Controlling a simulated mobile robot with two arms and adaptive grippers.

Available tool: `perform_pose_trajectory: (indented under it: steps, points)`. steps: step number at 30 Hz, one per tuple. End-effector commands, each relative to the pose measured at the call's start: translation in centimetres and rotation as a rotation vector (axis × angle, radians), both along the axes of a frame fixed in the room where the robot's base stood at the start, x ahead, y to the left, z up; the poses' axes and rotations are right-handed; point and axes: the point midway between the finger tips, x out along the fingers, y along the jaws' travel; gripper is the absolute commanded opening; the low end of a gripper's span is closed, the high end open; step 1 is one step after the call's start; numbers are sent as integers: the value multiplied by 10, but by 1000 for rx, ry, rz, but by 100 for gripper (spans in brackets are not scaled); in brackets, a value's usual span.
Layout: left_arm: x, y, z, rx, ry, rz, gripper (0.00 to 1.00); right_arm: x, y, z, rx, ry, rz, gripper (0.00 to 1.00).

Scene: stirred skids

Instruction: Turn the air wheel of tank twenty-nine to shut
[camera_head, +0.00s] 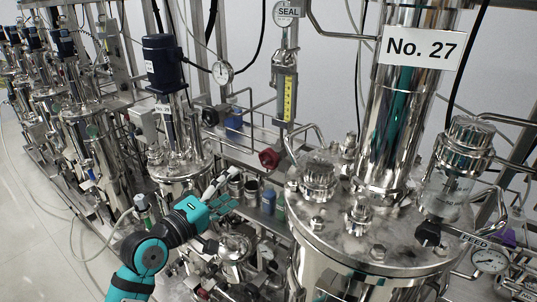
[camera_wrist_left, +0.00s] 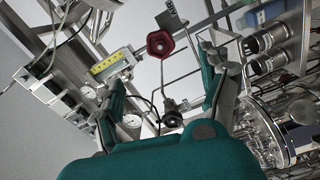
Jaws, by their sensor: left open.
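A red handwheel (camera_head: 269,158) sits on the pipework between the middle tank and the tank marked No. 27 (camera_head: 423,46). It also shows in the left wrist view (camera_wrist_left: 160,45), ahead of the fingers and roughly between them. The middle tank (camera_head: 180,172) carries a small tag (camera_head: 163,108) too small to read surely. My left gripper (camera_head: 226,196) is open and empty, left of and below the wheel in the head view. In the left wrist view its two fingers (camera_wrist_left: 162,68) stand wide apart, clear of the wheel.
A yellow-scaled sight gauge (camera_head: 288,97) stands above the wheel, under a SEAL dial (camera_head: 286,12). Bottles (camera_head: 268,201) and thin pipes crowd the shelf beside the gripper. A FEED dial (camera_head: 490,260) is at right. Clear floor (camera_head: 35,215) lies at left.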

Motion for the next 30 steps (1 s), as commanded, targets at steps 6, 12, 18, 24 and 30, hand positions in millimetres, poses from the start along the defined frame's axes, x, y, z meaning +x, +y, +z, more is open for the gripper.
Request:
perform_pose_trajectory:
  steps: [6,12,18,24,30]
  points:
    - [38,-29,3,0,-1,-1,79,-12,0,10,-1,17,2,79]
    - [74,-54,3,1,0,-1,79,-7,0,17,-1,11,2,79]
    - [105,-77,2,3,-1,0,79,-1,0,21,-1,2,2,79]
    - [122,-89,0,3,-3,1,79,-1,-1,21,0,2,0,79]
    - [127,-92,0,3,-2,0,79,-1,-1,21,-1,2,-1,79]
